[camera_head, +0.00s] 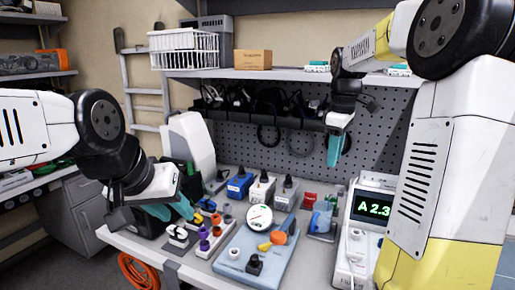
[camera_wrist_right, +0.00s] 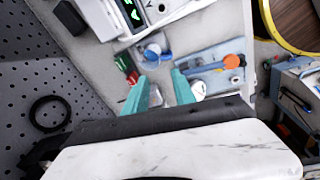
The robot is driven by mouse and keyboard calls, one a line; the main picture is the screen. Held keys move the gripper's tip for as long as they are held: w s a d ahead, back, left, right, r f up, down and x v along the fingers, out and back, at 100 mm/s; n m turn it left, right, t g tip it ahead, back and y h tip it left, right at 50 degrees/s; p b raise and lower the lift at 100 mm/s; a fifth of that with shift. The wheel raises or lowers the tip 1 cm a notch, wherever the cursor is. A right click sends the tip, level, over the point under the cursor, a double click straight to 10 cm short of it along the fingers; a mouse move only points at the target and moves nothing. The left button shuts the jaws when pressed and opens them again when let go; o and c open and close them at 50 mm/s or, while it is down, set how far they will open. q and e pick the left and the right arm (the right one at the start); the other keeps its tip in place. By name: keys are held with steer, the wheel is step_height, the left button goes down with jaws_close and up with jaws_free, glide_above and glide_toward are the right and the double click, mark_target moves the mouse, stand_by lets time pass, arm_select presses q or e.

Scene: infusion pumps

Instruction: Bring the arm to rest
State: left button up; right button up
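My right gripper (camera_head: 335,150) hangs in front of the pegboard, above the back of the bench, with its teal fingers pointing down. In the right wrist view its two fingertips (camera_wrist_right: 160,84) stand apart with nothing held between them. My left gripper (camera_head: 170,209) is low over the left end of the bench, beside the block with purple knobs (camera_head: 210,238). Its teal fingers look spread, and I see nothing held in them. The bulky right arm covers the right side of the head view.
The bench holds a blue tray (camera_head: 232,268) with a round gauge (camera_head: 260,217), a pump with an "A 2.3" display (camera_head: 373,210), and several small boxes behind. A shelf (camera_head: 280,75) with a white basket (camera_head: 184,49) and a cardboard box (camera_head: 253,60) runs above the pegboard.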

steer(key=s+a+f+m+t+y, duration=0.1)
steer(key=s+a+m, duration=0.4)
steer(key=s, duration=0.6)
steer(key=s+a+f+m+t+y, duration=0.1)
steer(key=s+a+m+t, duration=0.3)
steer(key=s, duration=0.7)
steer(key=shift+a+m, duration=0.55)
steer(key=shift+m, duration=0.05)
